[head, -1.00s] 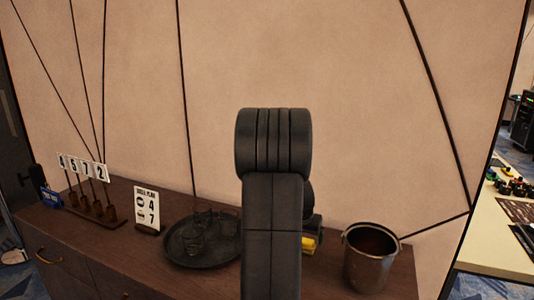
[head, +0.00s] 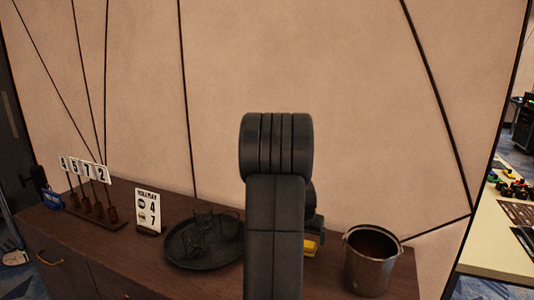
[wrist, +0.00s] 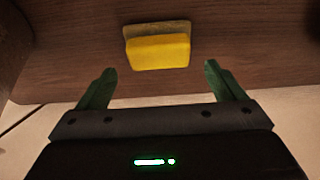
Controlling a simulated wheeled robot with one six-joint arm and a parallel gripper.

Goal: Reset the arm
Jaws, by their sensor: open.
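My gripper (wrist: 157,88) is open in the wrist view, with its two green fingers spread wide and nothing between them. A yellow block (wrist: 158,52) with a duller tan edge lies on the brown wood surface beyond the fingertips, apart from them. In the head view my dark arm stands upright in the middle and hides the gripper. A bit of the yellow block (head: 311,248) shows just right of the arm.
The wooden sideboard (head: 130,258) runs below the wall. On it are a black round tray (head: 205,262) with glasses, a metal bucket (head: 370,262), a small sign (head: 148,211) and a rack of number cards (head: 97,215). Another table (head: 485,255) stands at right.

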